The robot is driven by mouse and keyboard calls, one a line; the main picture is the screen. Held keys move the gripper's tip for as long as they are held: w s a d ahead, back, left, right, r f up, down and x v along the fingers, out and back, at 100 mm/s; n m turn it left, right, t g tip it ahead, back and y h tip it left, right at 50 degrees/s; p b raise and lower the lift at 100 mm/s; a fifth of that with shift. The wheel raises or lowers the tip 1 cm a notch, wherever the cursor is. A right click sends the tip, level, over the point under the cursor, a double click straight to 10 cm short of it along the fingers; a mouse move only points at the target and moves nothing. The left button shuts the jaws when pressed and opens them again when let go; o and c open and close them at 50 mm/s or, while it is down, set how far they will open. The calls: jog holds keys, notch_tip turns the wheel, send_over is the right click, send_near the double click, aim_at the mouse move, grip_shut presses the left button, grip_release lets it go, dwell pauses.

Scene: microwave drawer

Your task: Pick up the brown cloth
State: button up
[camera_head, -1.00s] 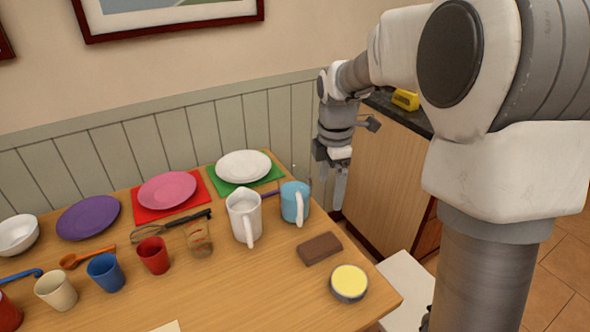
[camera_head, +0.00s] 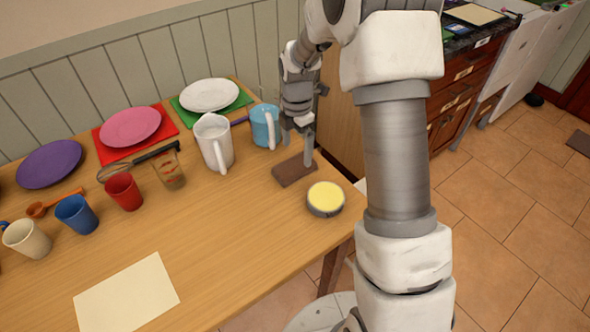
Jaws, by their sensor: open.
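The brown cloth (camera_head: 293,171) is a small, flat, folded dark-brown rectangle. It lies on the wooden table (camera_head: 215,245) near its right edge, behind the round yellow-topped container. My gripper (camera_head: 298,147) is open and points down at the cloth's far right side. Its fingers are close to the cloth's far edge. I cannot tell whether they touch it. The cloth's top is mostly in plain view.
The yellow-topped container (camera_head: 325,198) is just in front of the cloth. A cream sheet (camera_head: 127,294) lies at the front left.

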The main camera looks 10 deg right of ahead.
aim_at(295, 164)
jog(key=f, duration=0.2)
jog(key=f+b, duration=0.1)
jog(key=f, duration=0.2)
jog(key=shift+w+a+f, duration=0.15)
jog(key=shift+a+f, duration=0.05)
jog(key=shift+f, duration=0.15)
jog(key=shift+r, duration=0.1)
jog(key=c, duration=1.2)
